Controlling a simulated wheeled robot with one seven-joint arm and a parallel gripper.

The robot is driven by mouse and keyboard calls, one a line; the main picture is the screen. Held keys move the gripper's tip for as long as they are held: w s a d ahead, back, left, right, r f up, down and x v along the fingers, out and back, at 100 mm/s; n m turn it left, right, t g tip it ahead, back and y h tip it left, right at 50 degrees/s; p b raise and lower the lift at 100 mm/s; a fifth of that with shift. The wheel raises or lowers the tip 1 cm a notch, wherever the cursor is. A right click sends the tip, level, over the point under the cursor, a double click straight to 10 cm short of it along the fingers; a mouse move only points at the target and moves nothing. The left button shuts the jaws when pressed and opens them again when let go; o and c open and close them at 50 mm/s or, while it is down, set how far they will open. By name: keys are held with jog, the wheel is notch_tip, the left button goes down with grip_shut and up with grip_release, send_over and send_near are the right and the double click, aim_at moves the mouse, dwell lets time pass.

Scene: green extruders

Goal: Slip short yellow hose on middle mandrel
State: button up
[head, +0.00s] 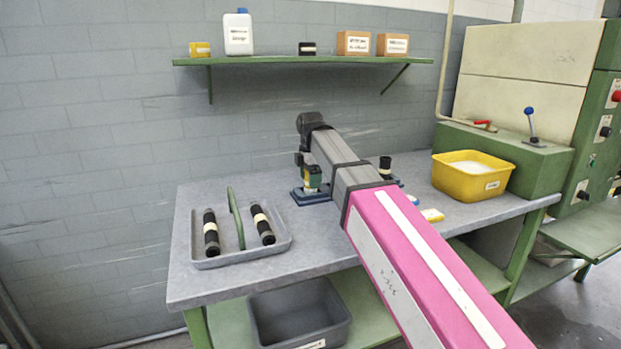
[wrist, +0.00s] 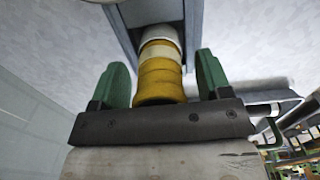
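A short yellow hose (wrist: 160,82) with a pale band stands between my gripper's green fingers (wrist: 163,85) in the wrist view. A gap shows on its right side; on the left the finger is very close. A pale grey cylinder (wrist: 162,33), seemingly a mandrel, lines up with the hose's far end above a blue-grey base (wrist: 123,38). I cannot tell how far the hose sits on it. In the head view my gripper (head: 306,160) is at a blue-based stand (head: 303,198), with a bit of yellow hose (head: 313,182) showing. My arm hides much of the stand.
A grey tray (head: 210,263) with two black hoses (head: 263,225) and a green handle is at left. A black hose (head: 385,165) stands upright behind my arm. A yellow bin (head: 470,185) stands at right. A shelf (head: 300,61) hangs above the bench (head: 185,285).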

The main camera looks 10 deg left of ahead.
notch_tip(320, 180, up, 12)
jog(key=shift+r, duration=0.15)
dwell(0.7)
